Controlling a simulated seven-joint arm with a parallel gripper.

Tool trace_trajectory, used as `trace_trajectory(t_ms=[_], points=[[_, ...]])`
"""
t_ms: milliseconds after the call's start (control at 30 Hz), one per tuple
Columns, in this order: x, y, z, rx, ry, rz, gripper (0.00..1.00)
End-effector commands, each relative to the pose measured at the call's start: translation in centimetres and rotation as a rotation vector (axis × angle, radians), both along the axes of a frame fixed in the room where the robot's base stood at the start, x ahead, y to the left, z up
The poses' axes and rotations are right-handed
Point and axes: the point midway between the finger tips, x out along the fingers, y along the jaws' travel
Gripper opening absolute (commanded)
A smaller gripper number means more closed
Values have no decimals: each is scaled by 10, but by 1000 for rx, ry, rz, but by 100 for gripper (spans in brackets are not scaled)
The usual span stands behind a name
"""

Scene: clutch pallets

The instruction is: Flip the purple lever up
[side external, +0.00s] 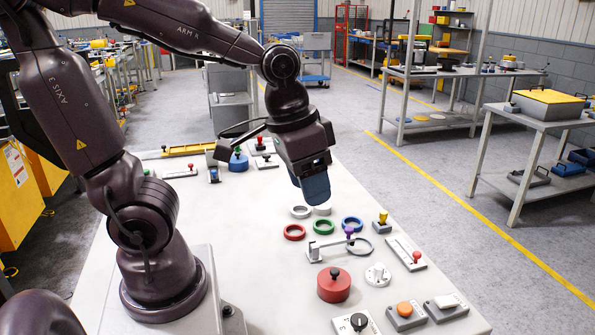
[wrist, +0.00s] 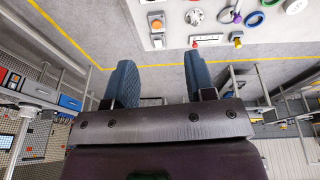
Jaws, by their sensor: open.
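The purple lever (side external: 349,232) is a small purple knob on a grey bar and bracket, among the devices in the middle of the table in the side view. Its exact tilt is too small to tell.
Red (side external: 294,232), green (side external: 323,227) and blue (side external: 352,224) rings lie just behind the lever. A yellow knob (side external: 382,217), a red-knobbed lever (side external: 416,256), a white dial (side external: 377,274) and a red cylinder (side external: 333,285) stand close around it.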

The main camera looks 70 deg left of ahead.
Motion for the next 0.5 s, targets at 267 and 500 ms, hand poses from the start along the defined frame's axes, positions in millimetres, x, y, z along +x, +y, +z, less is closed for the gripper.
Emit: trace_trajectory(t_ms=[267,500], points=[[-16,-5,17,21,-83,-37,50],[-19,-6,20,27,-98,-43,50]])
